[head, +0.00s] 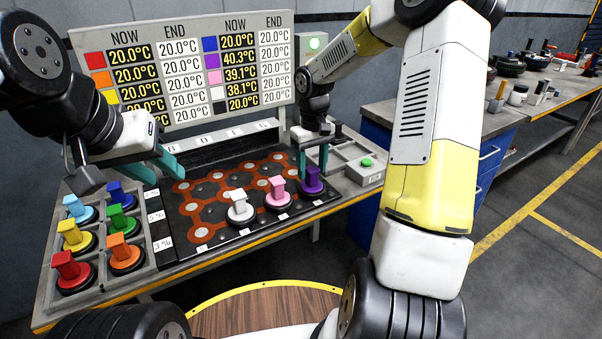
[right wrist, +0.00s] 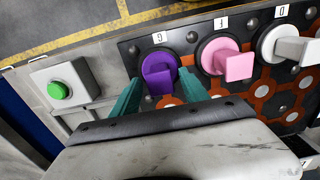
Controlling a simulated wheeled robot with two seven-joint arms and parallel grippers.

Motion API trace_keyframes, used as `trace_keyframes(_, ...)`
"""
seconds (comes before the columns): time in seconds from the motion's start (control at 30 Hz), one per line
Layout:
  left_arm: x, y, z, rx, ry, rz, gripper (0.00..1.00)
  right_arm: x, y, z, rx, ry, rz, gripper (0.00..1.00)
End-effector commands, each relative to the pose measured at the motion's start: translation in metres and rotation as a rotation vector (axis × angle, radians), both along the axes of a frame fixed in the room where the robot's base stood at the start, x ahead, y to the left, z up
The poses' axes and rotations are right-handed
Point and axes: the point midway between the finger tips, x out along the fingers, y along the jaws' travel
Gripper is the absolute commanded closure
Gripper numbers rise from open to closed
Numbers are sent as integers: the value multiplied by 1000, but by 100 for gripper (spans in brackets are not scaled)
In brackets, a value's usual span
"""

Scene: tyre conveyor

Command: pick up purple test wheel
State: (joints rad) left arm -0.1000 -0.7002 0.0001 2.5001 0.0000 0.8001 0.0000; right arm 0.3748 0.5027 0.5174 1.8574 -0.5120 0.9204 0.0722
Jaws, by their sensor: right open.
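The purple test wheel (head: 313,182) stands upright at the right end of the front row on the dark board (head: 250,232). It also shows in the right wrist view (right wrist: 158,70), with a purple handle on a black round base. My right gripper (head: 312,172) is open above it, pointing down. In the right wrist view its teal fingers (right wrist: 158,80) stand on either side of the purple handle, and I cannot tell whether they touch it. My left gripper (head: 128,165) is open and empty above the left tray, its teal fingers wide apart.
Pink (head: 278,192) and white (head: 239,206) wheels stand left of the purple one. Several coloured wheels fill the left tray (head: 148,272). A green button box (head: 366,168) is at the right. A temperature display (head: 185,65) stands behind.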

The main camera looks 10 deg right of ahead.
Motion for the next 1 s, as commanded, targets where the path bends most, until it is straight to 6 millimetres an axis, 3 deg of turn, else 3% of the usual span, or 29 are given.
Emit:
trace_keyframes(0.2, 0, 0, 0, 0, 0, 0, 64, 1, 0, -29, 1, 1, 1, 47)
trace_keyframes(0.47, 0, 0, 0, 0, 0, 0, 64, 1, 0, -32, 0, 0, 0, 47)
trace_keyframes(0.77, 0, 0, 0, 0, 0, 0, 64, 1, 0, -32, 0, 0, 0, 100)
trace_keyframes(1.0, 0, 0, 0, 0, 0, 0, 64, 1, 0, -31, -1, -1, 0, 100)
